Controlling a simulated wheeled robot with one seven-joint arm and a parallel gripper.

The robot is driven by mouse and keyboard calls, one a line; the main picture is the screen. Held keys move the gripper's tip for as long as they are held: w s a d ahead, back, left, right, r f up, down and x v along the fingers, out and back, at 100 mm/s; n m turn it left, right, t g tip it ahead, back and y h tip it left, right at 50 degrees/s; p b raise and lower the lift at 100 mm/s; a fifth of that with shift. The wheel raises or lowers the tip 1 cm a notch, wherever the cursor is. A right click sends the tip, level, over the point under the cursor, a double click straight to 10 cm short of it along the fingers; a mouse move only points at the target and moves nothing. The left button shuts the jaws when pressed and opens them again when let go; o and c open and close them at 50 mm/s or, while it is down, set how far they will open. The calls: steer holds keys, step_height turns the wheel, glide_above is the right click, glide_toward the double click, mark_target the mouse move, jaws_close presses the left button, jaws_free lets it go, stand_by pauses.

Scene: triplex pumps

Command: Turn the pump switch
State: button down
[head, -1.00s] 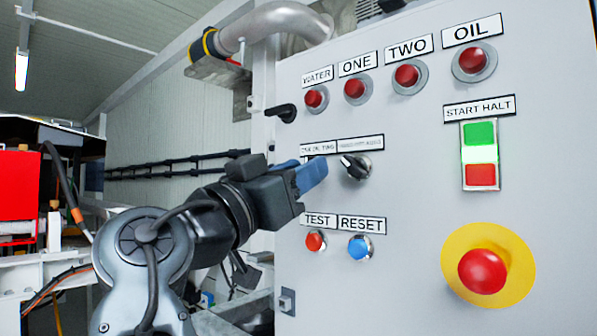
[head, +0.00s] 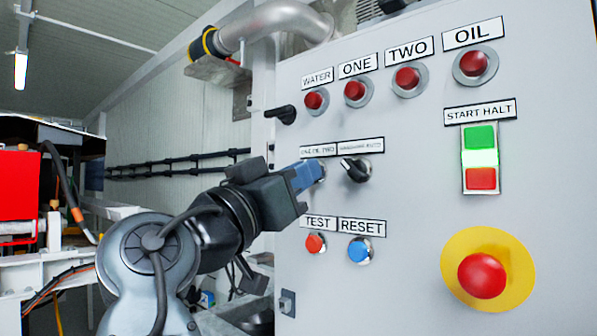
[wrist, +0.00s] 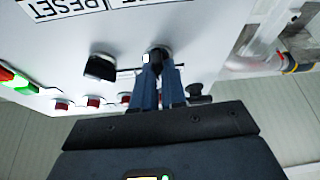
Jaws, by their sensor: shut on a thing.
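The pump switch (wrist: 157,54) is a small dark knob on the grey control panel, in the wrist view between my fingertips. My gripper (wrist: 155,68) has blue fingers shut on it from both sides. In the head view my gripper (head: 318,172) reaches the panel below the left label, "ONE OIL TWO" (head: 319,151). The fingers hide the switch there, so its pointing direction cannot be told.
A second black rotary knob (head: 356,168) sits just right of my gripper. The red TEST button (head: 315,242) and blue RESET button (head: 359,249) are below. Red lamps (head: 354,90) line the top. A yellow-ringed emergency stop (head: 482,275) is at lower right.

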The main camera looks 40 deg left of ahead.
steer(key=n+y+p, duration=0.1)
steer(key=n+p, duration=0.1)
steer(key=n, duration=0.1)
steer(key=n+g+y+p, duration=0.1)
steer(key=n+y+p, duration=0.1)
steer(key=n+p, duration=0.1)
steer(key=n+y+p, duration=0.1)
steer(key=n+p, duration=0.2)
steer(key=n, duration=0.1)
steer(key=shift+d+r+n+g+y, duration=0.15)
steer(key=shift+n+g+y, duration=0.15)
steer(key=shift+y, duration=0.1)
steer(key=c, duration=1.2)
jaws_free()
steer(key=shift+s, duration=0.15)
steer(key=b+v, duration=0.2)
steer(key=v, duration=0.5)
steer(key=shift+s+d, duration=0.15)
steer(key=shift+s, duration=0.1)
